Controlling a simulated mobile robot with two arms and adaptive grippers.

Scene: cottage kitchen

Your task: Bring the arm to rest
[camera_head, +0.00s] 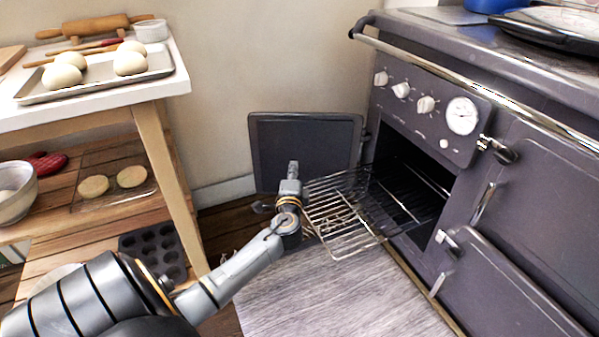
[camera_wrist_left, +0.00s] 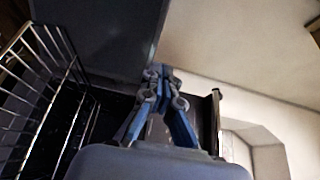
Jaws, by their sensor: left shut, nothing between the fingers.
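My left arm reaches in from the lower left in the head view. Its gripper (camera_head: 292,172) points away from me, beside the left edge of the pulled-out oven rack (camera_head: 345,238) and in front of the open oven door (camera_head: 305,150). In the left wrist view the gripper fingers (camera_wrist_left: 160,75) are shut with nothing between them. The rack (camera_wrist_left: 45,90) shows at the left of that view. I cannot tell whether the arm touches the rack. My right gripper is not in view.
The dark range cooker (camera_head: 450,180) fills the right side, its oven open. At the left stands a wooden table with a tray (camera_head: 175,66) of dough balls, and shelves below holding a bowl (camera_head: 18,205) and a muffin tin (camera_head: 165,262). A grey rug (camera_head: 330,300) lies on the floor.

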